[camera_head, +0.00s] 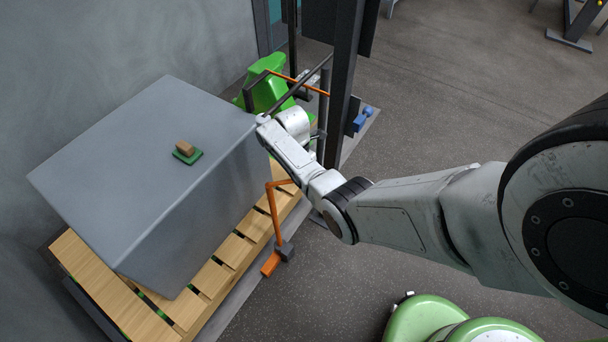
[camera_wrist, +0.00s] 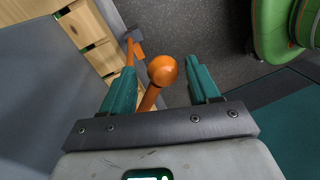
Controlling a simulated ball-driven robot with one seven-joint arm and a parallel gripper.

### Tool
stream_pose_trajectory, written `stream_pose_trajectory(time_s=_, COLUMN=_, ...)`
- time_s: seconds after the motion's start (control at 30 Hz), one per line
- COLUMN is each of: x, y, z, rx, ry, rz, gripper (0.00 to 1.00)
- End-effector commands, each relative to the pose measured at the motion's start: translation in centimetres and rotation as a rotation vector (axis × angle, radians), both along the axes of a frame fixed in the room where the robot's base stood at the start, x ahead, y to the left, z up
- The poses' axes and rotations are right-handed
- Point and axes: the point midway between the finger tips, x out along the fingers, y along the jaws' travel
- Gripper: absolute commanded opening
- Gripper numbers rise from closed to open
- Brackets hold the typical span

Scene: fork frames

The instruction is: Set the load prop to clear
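An orange prop (camera_head: 273,212) stands beside the wooden pallet in the head view, with an orange foot and a dark block at its base. Its upper arm runs behind my arm. In the wrist view an orange ball knob (camera_wrist: 163,71) on an orange shaft shows between my green fingers. My gripper (camera_wrist: 165,78) is open, with a finger on either side of the knob and visible gaps to it. A big grey box (camera_head: 150,150) rests on the pallet (camera_head: 240,250). In the head view my gripper's fingers are hidden behind my arm.
A small brown block on a green pad (camera_head: 187,152) sits on the box. Green machinery (camera_head: 265,90) with an orange bar and a dark upright post (camera_head: 343,90) stand behind my wrist. Grey floor (camera_head: 450,90) is open to the right.

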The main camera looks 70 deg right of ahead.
Motion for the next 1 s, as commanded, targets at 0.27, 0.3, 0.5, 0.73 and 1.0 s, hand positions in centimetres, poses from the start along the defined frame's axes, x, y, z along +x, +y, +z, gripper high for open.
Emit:
stream_pose_trajectory(time_s=0.27, x=-0.1, y=0.0, z=0.1, rx=0.0, ry=0.002, rz=-0.004, gripper=0.62)
stream_pose_trajectory(time_s=0.3, x=-0.1, y=-0.1, z=0.3, rx=0.0, ry=0.002, rz=-0.004, gripper=0.62)
stream_pose_trajectory(time_s=0.5, x=0.5, y=-0.2, z=3.1, rx=-0.001, ry=-0.001, rz=-0.004, gripper=0.62)
stream_pose_trajectory(time_s=0.73, x=1.3, y=-0.5, z=7.4, rx=-0.001, ry=-0.001, rz=-0.002, gripper=0.62)
stream_pose_trajectory(time_s=1.0, x=1.9, y=-0.6, z=10.2, rx=0.0, ry=0.001, rz=-0.001, gripper=0.62)
